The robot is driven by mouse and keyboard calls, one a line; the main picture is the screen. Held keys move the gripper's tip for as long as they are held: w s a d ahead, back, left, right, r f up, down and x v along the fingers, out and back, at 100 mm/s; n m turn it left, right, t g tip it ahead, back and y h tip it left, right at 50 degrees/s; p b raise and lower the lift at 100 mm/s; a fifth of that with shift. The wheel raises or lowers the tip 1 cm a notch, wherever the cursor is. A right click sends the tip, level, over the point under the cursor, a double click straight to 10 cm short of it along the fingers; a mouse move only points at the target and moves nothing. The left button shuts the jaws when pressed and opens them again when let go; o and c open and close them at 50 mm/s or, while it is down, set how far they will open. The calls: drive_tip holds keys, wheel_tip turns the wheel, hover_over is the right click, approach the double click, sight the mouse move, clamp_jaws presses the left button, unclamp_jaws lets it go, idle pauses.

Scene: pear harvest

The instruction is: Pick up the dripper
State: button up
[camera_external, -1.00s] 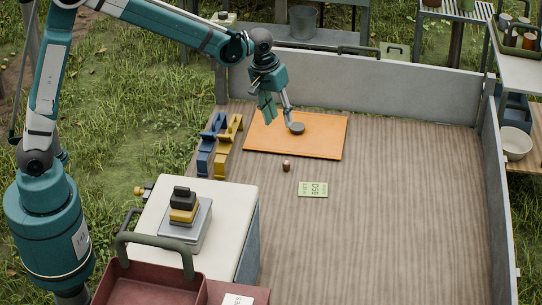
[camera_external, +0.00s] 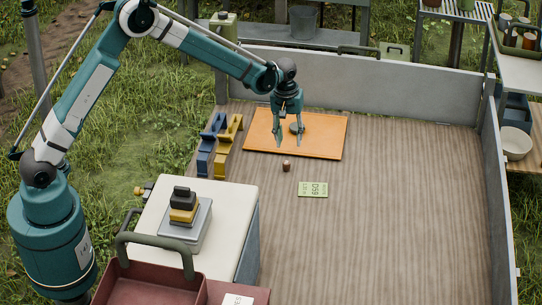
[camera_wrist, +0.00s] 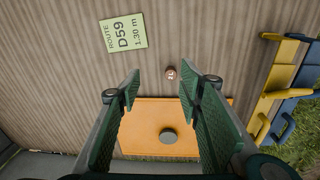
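My gripper (camera_external: 290,137) points straight down above the orange board (camera_external: 325,135). Its two green-padded fingers are apart with nothing between the tips in the wrist view (camera_wrist: 160,88). I cannot tell for certain which of these is the dripper.
Blue (camera_external: 208,145) and yellow (camera_external: 227,146) holders stand left of the board. A green route card (camera_external: 313,189) lies flat on the floor. Grey walls (camera_external: 350,77) edge the bed. A white cabinet (camera_external: 233,210) carries stacked blocks. The floor at right is clear.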

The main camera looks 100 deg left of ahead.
drive_tip(key=n+b, duration=0.1)
drive_tip(key=n, duration=0.1)
hover_over(287, 162)
drive_tip(key=f, duration=0.9)
drive_tip(key=shift+s+f, duration=0.15)
drive_tip(key=shift+s, duration=0.1)
drive_tip(key=shift+f+b, duration=0.45)
drive_tip(key=shift+f, duration=0.85)
drive_tip(key=shift+w+f+b, duration=0.15)
drive_tip(key=shift+f+b, duration=0.65)
drive_tip(key=shift+f, duration=1.8)
drive_tip(key=shift+c, duration=0.5)
drive_tip(key=c, duration=0.7)
